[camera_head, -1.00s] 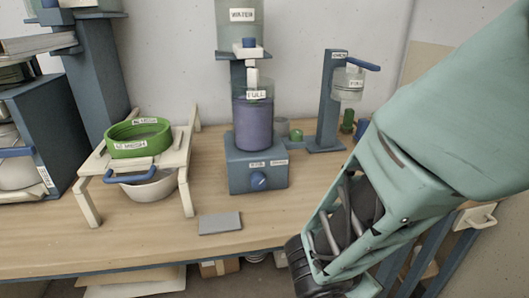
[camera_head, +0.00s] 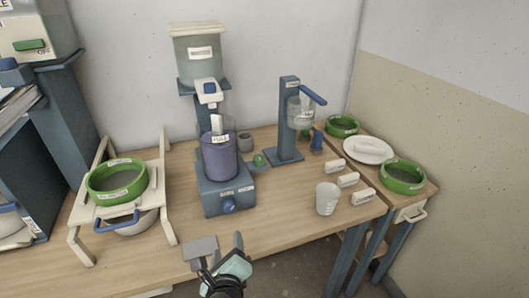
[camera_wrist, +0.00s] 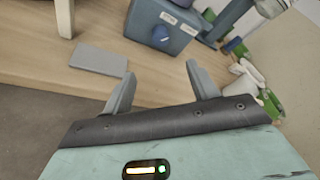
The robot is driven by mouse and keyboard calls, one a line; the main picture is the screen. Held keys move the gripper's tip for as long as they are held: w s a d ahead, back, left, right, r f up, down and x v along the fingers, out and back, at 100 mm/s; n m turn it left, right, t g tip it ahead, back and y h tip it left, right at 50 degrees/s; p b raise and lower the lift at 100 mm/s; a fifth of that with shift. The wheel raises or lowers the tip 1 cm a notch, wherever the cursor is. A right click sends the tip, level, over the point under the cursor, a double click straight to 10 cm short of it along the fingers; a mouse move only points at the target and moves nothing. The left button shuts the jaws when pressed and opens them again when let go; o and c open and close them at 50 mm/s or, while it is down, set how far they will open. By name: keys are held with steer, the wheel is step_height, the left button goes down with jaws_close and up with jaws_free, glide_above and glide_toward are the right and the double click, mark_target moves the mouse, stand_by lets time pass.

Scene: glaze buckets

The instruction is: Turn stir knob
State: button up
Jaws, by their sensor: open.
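The stir knob (camera_head: 228,206) is a small blue knob on the front of a blue-grey stirrer base (camera_head: 214,195). A purple bucket (camera_head: 219,157) with a label stands on that base, under a water tank (camera_head: 200,62). In the wrist view the knob (camera_wrist: 161,33) shows ahead, above and between the fingers, on the base's front face (camera_wrist: 185,45). My gripper (camera_head: 228,254) is at the table's front edge, below the knob in the picture and apart from it. In the wrist view my gripper (camera_wrist: 159,85) has its two fingers spread with nothing between them.
A grey plate (camera_head: 200,250) lies at the table's front edge beside my gripper. A wooden stand with a green sieve (camera_head: 117,182) is at left. A white cup (camera_head: 327,198) and several labelled blocks stand at right. The tabletop before the base is clear.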

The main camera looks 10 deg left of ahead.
mark_target(229, 208)
steer(key=p+x, duration=0.2)
steer(key=x, duration=1.5)
steer(key=shift+p, duration=0.35)
steer(key=shift+r, duration=0.1)
steer(key=c, duration=1)
